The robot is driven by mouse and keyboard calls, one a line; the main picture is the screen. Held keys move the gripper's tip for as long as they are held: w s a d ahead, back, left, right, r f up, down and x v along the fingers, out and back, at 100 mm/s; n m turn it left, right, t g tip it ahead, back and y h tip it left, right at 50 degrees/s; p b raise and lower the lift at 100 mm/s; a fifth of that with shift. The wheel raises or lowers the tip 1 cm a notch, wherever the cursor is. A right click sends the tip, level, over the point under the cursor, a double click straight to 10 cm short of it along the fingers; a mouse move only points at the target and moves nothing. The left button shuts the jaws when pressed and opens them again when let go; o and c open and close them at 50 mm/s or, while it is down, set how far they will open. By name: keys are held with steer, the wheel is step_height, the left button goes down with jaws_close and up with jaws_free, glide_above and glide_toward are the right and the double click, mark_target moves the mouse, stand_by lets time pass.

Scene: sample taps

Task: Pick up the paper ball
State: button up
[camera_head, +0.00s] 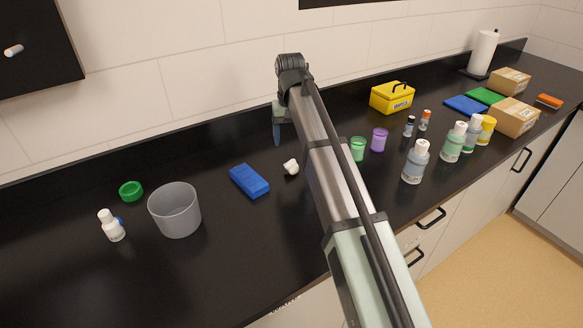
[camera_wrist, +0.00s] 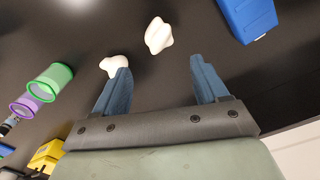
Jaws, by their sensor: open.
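In the wrist view there are two white, lumpy pieces on the black counter. One (camera_wrist: 158,35) lies ahead of the gap between my fingers; the other (camera_wrist: 115,65) is partly hidden behind the left finger's tip. I cannot tell for sure which is the paper ball. The head view shows one white lump (camera_head: 291,167) right of the blue box; my arm may hide the other. My gripper (camera_wrist: 160,68) is open and empty, with blue fingers apart. In the head view it (camera_head: 277,140) hangs over the counter's wall side, behind the lump.
A blue box (camera_head: 249,180), grey bin (camera_head: 175,210), green ring (camera_head: 131,191) and white bottle (camera_head: 111,226) stand left. Green (camera_head: 358,149) and purple (camera_head: 379,139) cups, several bottles and a yellow toolbox (camera_head: 392,97) stand right. Cardboard boxes (camera_head: 515,117) are farther right.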

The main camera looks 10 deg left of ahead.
mark_target(291, 161)
steer(key=shift+f, duration=1.95)
steer(key=f, duration=0.2)
steer(key=s+f, duration=0.1)
steer(key=f, duration=0.1)
steer(key=shift+d+f, duration=0.1)
steer(key=shift+d, duration=0.15)
steer(key=shift+w+f, duration=0.1)
steer(key=shift+f, duration=0.4)
steer(key=c, duration=1.1)
